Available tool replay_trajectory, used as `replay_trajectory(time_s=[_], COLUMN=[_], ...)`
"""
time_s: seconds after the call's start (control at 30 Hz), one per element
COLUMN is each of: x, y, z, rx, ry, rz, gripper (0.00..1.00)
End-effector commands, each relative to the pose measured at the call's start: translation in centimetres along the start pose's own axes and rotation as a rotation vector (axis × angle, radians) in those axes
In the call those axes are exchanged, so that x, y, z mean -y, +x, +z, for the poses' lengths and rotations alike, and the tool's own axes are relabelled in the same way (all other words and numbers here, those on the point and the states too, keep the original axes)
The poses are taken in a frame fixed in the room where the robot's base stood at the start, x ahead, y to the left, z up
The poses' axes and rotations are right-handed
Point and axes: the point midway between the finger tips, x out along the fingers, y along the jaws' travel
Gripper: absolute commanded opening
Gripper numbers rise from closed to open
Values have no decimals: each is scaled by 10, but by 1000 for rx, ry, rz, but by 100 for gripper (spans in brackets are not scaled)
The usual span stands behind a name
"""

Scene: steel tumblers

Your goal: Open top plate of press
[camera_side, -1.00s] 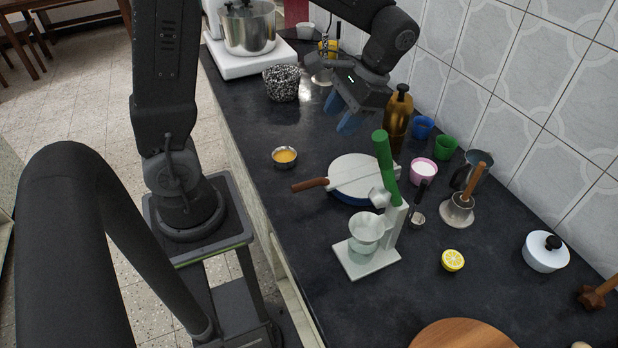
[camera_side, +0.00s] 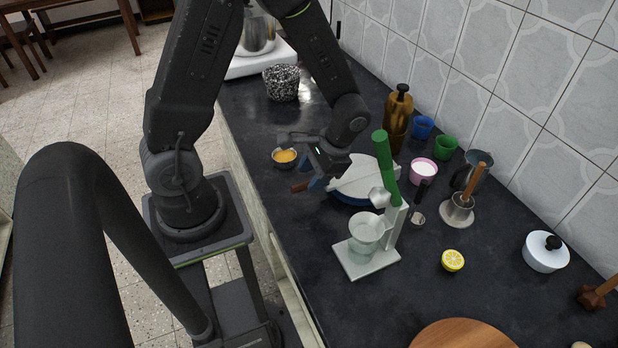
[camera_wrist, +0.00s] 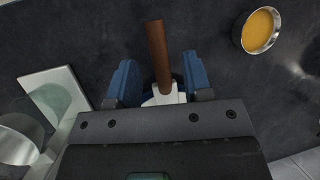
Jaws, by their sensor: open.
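The press has a round white top plate (camera_side: 366,176) over a blue base (camera_side: 350,200), and the plate lies flat and closed. Its brown wooden handle (camera_side: 299,186) points left and is partly covered by my gripper (camera_side: 318,182) in the side view. In the wrist view the handle (camera_wrist: 157,50) runs between the two blue fingers of my gripper (camera_wrist: 159,82). The fingers are apart, with a gap on each side of the handle. Most of the plate is hidden behind the gripper body there.
A small steel bowl of yellow liquid (camera_side: 285,158) stands close left of the gripper; it also shows in the wrist view (camera_wrist: 258,30). A white juicer with a green lever (camera_side: 386,165) stands just in front of the press. Bare counter lies front left.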

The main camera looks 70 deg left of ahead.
Motion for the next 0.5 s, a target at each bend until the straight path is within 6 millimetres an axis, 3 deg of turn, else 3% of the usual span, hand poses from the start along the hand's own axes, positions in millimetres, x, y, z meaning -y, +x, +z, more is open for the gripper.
replay_trajectory(time_s=[0.2,0.5], x=[0,0], y=[17,18], z=[0,0], rx=[0,0], ry=[0,0], rz=[0,0], gripper=[45,44])
